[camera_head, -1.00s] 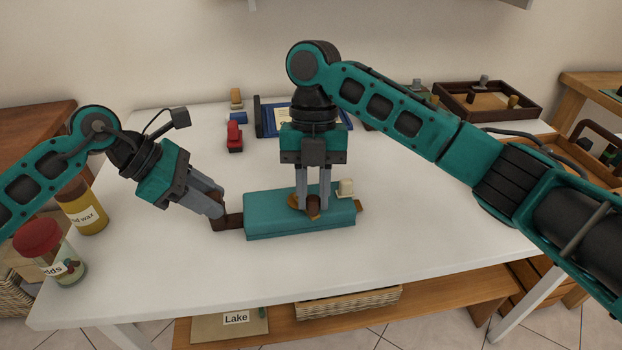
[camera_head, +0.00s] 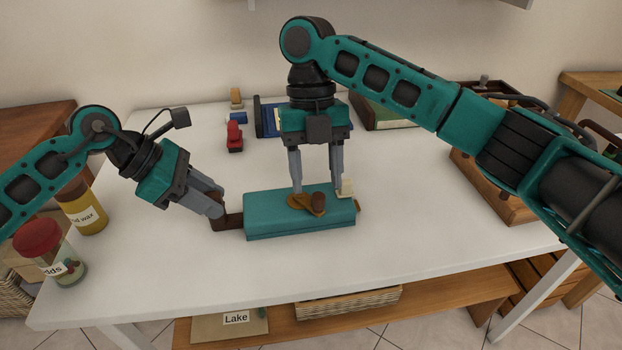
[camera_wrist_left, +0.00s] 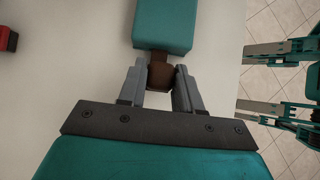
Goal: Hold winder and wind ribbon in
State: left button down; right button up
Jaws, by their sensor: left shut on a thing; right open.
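The winder (camera_head: 275,222) is a teal block lying on the white table, with a brown handle (camera_head: 230,222) at its left end. On its top is an orange-brown crank with a dark brown knob (camera_head: 318,201). A cream piece (camera_head: 346,188) and a bit of orange ribbon (camera_head: 358,208) show at its right end. My left gripper (camera_head: 219,211) is shut on the handle; the left wrist view shows its fingers on both sides of the brown handle (camera_wrist_left: 160,76). My right gripper (camera_head: 316,191) is open above and just behind the crank, its fingers apart and the knob free.
A red object (camera_head: 234,136), a blue item (camera_head: 270,118) and a green book (camera_head: 392,113) lie at the back. Jars (camera_head: 50,255) stand at the left edge. A wooden tray (camera_head: 500,190) is at the right, partly behind my right arm. The front table is clear.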

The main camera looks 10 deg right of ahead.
pick_arm(q)
jog(key=shift+a+f, duration=0.1)
jog(key=shift+f, duration=0.2)
pick_arm(e)
jog(key=v, duration=0.9)
pick_arm(q)
jog(key=c, duration=0.9)
grip_release()
jog(key=shift+c, duration=0.2)
jog(key=shift+o, duration=1.2)
jog(key=shift+r, duration=0.15)
jog(key=shift+r, duration=0.15)
